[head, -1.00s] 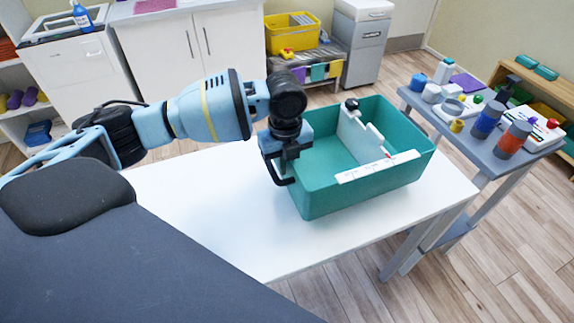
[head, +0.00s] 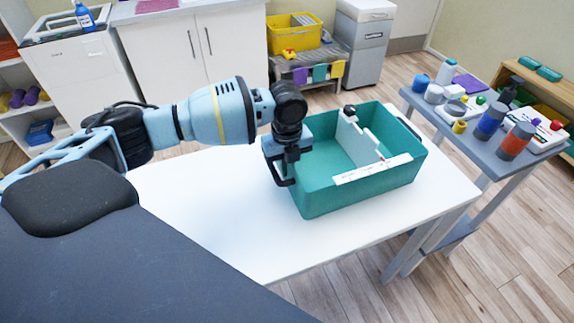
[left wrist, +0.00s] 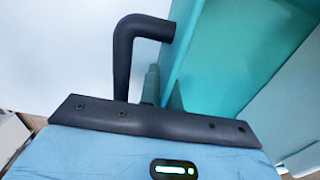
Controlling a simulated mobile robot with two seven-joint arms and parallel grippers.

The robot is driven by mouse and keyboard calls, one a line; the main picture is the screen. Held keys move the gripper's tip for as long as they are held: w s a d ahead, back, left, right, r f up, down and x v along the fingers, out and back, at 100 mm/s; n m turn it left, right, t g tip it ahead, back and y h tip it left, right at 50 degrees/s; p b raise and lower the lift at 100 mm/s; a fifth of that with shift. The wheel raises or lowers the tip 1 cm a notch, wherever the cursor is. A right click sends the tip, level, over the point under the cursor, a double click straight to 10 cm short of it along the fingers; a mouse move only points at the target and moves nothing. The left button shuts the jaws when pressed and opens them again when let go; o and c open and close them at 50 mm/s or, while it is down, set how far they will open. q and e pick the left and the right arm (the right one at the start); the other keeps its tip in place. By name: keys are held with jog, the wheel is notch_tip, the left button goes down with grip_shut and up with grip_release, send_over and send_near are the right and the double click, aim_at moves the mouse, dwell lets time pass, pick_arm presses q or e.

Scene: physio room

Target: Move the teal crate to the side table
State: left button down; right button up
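The teal crate (head: 365,190) stands on, or just above, the white table (head: 220,210) in the middle of the head view. It is open at the top, with a white divider inside and a white label strip along its near rim. My left gripper (head: 286,160) is at the crate's left end, beside its dark handle (left wrist: 124,55). In the left wrist view the two fingertips (left wrist: 163,92) are close together with the crate's wall edge between them, so it looks shut on the rim; the contact is small in view. My right gripper is not in view.
A grey table (head: 480,130) at the right holds bottles, tubs and rolls. The white table is bare left of the crate. White cabinets (head: 195,45), a yellow bin (head: 293,35) and a grey bin (head: 362,45) stand behind.

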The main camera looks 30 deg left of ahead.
pick_arm(q)
jog(key=shift+w+d+r, duration=0.1)
jog(key=c, duration=2)
grip_release()
jog(key=shift+o, duration=1.9)
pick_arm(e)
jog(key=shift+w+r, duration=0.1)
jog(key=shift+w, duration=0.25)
pick_arm(q)
notch_tip(320, 180, up, 11)
jog(key=shift+f+p, duration=0.15)
jog(key=shift+p, duration=0.25)
jog(key=shift+r, duration=0.6)
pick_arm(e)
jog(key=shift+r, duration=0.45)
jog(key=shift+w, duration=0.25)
pick_arm(q)
jog(key=shift+s, duration=0.2)
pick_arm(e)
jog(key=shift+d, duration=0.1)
